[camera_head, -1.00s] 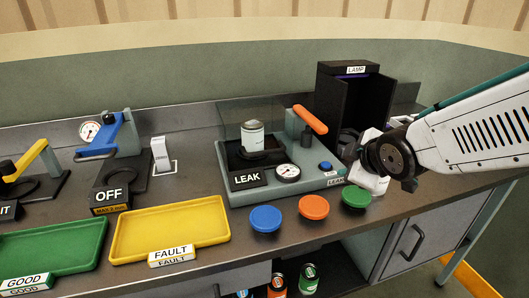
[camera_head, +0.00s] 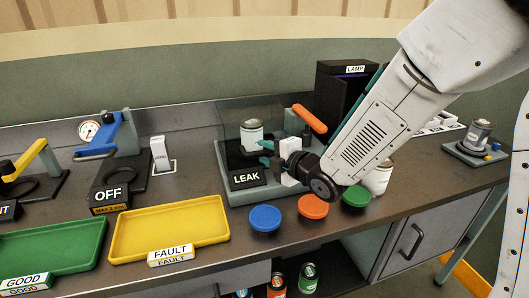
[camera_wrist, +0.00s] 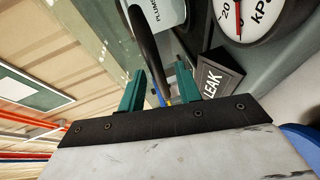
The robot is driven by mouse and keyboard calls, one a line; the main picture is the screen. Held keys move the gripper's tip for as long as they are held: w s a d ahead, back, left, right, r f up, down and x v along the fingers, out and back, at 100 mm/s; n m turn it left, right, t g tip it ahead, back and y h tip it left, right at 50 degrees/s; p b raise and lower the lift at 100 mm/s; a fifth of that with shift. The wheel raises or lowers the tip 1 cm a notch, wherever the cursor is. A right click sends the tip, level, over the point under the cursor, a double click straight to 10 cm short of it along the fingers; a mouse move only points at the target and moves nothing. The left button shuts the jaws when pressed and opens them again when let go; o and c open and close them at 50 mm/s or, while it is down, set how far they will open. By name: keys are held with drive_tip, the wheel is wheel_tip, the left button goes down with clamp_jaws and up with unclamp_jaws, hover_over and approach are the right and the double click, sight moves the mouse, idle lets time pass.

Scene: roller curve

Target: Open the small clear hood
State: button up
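The small clear hood (camera_head: 232,122) is a see-through cover on the grey-green LEAK station (camera_head: 240,194). A white can (camera_head: 252,133) stands inside on a dark base. The hood's clear walls are faint, and I see no sign that it is raised. My gripper (camera_head: 264,153) is at the front of the station, above the LEAK sign (camera_head: 247,177). Its teal fingers are apart; in the wrist view my gripper (camera_wrist: 159,78) has a dark bar (camera_wrist: 148,50) between or just beyond the fingers. I cannot tell whether they touch it. My gripper hides the station's gauge in the head view.
An orange lever (camera_head: 309,118) stands at the station's right rear. Blue (camera_head: 265,218), orange (camera_head: 313,206) and green (camera_head: 356,196) round buttons line the front. A black LAMP box (camera_head: 333,85) stands behind my arm. A yellow FAULT tray (camera_head: 170,228) lies left.

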drive_tip(key=shift+w+a+f, duration=0.15)
drive_tip(key=shift+w+a, duration=0.2)
drive_tip(key=shift+w, duration=0.1)
drive_tip(key=shift+c, duration=0.3)
clamp_jaws()
